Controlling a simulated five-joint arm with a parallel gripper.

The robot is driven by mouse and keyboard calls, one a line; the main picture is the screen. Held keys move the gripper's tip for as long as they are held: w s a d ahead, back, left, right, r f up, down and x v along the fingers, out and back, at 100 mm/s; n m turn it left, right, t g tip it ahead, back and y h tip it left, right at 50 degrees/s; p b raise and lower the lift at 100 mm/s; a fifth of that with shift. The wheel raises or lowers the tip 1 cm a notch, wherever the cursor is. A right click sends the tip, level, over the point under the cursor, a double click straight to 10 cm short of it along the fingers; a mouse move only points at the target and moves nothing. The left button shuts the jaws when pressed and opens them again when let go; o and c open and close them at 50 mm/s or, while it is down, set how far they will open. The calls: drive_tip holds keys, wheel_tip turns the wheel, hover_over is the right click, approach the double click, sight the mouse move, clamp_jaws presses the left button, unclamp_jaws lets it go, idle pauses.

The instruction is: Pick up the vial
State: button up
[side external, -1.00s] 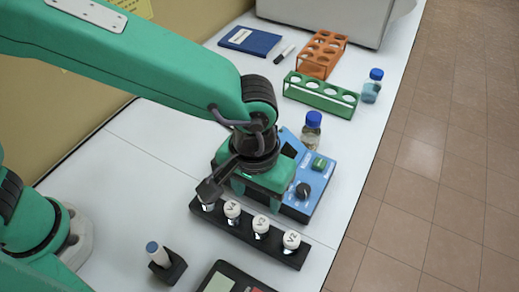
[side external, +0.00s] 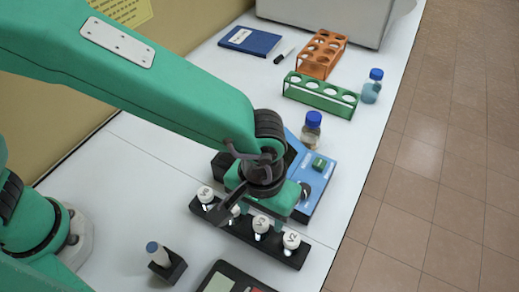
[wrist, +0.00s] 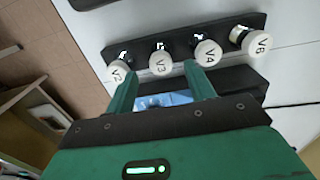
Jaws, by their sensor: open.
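Several white-capped vials stand upright in a black rack (side external: 275,248). In the wrist view the caps are marked V2 (wrist: 118,70), V3 (wrist: 160,63), V4 (wrist: 207,54) and V6 (wrist: 255,40). In the side view, V3 (side external: 261,223) and V2 (side external: 291,240) are clear, V6 (side external: 205,194) is at the left end, and V4 is partly covered by my wrist. My gripper (wrist: 161,88) is open and empty, its green fingers pointing at the rack. V3 lies ahead of the gap between them, with the right finger close to V4. Contact cannot be told.
A blue instrument (side external: 312,190) sits just behind the rack, with a blue-capped bottle (side external: 311,130) beyond. A holder with a blue-topped item (side external: 160,258) and a dark device (side external: 232,278) are in front. Green (side external: 320,95) and orange (side external: 321,55) racks stand farther back.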

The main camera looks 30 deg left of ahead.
sight(261, 222)
drive_tip(key=shift+f, duration=2.5)
drive_tip(key=c, duration=1)
drive_tip(key=shift+c, duration=0.3)
drive_tip(key=shift+r, duration=0.2)
wheel_tip(261, 222, up, 10)
drive_tip(key=shift+f, duration=0.15)
drive_tip(key=w+a+r+n, duration=0.2)
drive_tip(key=w+a, duration=0.4)
drive_tip(key=w, duration=0.3)
drive_tip(key=w+a+r+n, duration=0.2)
drive_tip(key=w+a+n, duration=0.2)
drive_tip(key=w, duration=0.5)
drive_tip(key=shift+w+a+r, duration=0.3)
drive_tip(key=shift+a+r, duration=0.05)
drive_tip(key=shift+a, duration=0.5)
